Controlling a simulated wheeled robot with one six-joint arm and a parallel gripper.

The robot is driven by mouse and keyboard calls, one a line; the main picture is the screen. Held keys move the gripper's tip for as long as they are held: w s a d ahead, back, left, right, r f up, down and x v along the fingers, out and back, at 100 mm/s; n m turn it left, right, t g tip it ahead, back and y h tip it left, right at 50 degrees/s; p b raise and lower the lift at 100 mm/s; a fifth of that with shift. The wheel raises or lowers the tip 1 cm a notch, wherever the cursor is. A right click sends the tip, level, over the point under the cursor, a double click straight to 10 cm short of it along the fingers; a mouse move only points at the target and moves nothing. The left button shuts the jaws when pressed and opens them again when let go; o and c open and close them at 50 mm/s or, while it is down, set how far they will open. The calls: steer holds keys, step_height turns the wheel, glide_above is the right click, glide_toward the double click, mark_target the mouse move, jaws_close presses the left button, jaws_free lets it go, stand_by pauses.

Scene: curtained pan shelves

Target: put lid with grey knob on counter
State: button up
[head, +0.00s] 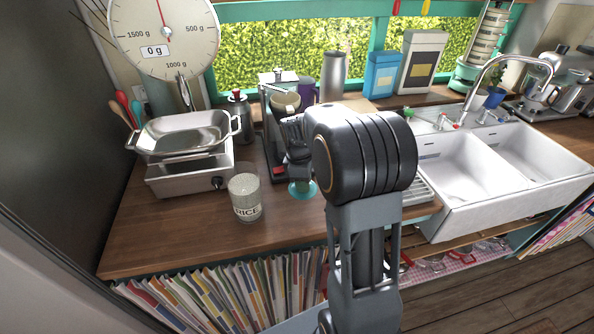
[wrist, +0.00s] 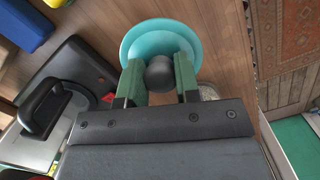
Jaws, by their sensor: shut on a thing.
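The teal lid (wrist: 143,35) has a round grey knob (wrist: 160,72) and shows in the wrist view between my gripper's green fingers. My gripper (wrist: 158,80) is shut on this knob. In the head view the lid (head: 302,190) shows as a small teal disc below my gripper (head: 299,172), which hides much of it. The wooden counter (head: 200,238) lies beneath. I cannot tell whether the lid touches the counter or hangs just above it.
A rice jar (head: 245,197) stands left of the lid. A kitchen scale (head: 190,175) with a metal pan is farther left. A coffee machine (head: 277,130) is just behind the lid. A white double sink (head: 465,180) is on the right. The front-left counter is clear.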

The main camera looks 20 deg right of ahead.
steer(key=shift+w, duration=0.15)
stand_by(0.3)
steer(key=shift+d+m, duration=0.1)
steer(key=shift+m, duration=0.2)
steer(key=shift+f+b, duration=1.65)
steer(key=shift+f, duration=0.85)
steer(key=shift+f, duration=0.2)
steer(key=shift+f+b, duration=0.45)
steer(key=shift+f, duration=0.1)
steer(key=shift+f, duration=0.25)
steer(key=o, duration=1.1)
steer(key=shift+c, duration=0.2)
